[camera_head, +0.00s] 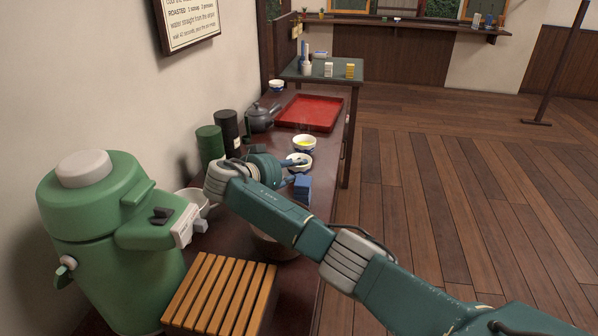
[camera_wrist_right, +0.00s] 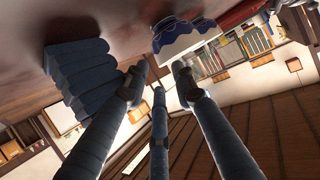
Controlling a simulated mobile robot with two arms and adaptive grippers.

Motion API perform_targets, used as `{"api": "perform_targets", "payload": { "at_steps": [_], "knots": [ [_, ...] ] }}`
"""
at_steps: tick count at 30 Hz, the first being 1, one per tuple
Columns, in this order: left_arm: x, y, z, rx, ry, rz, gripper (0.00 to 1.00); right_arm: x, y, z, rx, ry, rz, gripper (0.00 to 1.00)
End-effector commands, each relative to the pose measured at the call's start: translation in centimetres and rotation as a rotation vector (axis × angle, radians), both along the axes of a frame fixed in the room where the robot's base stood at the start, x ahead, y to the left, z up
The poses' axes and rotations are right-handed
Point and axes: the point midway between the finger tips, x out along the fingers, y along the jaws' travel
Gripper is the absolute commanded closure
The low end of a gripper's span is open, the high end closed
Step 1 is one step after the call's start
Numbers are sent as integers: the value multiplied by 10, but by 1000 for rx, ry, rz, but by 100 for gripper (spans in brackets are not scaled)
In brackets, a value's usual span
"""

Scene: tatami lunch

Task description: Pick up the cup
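Two small white-and-blue cups stand on the dark counter in the head view. The farther cup (camera_head: 305,142) holds yellowish liquid; the nearer cup (camera_head: 300,156) is partly hidden by my right gripper (camera_head: 296,171). In the right wrist view a white cup with a wavy blue band (camera_wrist_right: 184,40) is just beyond the fingertips of my right gripper (camera_wrist_right: 159,74). The fingers are spread with nothing between them. Contact with the cup cannot be made out. My left gripper is not in view.
A blue ribbed block (camera_head: 302,187) is close beside the right gripper; it also shows in the wrist view (camera_wrist_right: 80,75). A red tray (camera_head: 310,113), dark teapot (camera_head: 260,117), canisters (camera_head: 210,145), green jug (camera_head: 110,240) and wooden slatted stand (camera_head: 220,290) share the counter.

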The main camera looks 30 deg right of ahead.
Motion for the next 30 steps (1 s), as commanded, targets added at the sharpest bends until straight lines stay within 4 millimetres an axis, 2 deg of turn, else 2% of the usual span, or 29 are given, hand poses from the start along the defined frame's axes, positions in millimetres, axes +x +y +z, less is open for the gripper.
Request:
{"api": "perform_targets", "payload": {
  "at_steps": [7,15,23,27,30],
  "knots": [
    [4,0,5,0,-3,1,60,10,-20,-9,-1,0,-3,73],
    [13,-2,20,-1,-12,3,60,25,-48,-22,-1,-1,-1,73],
    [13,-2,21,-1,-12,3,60,26,-50,-23,1,-2,-1,73],
    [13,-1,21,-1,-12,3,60,26,-49,-23,1,-2,-1,99],
    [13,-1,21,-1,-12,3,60,26,-49,-23,1,-2,-1,100]
  ]
}}
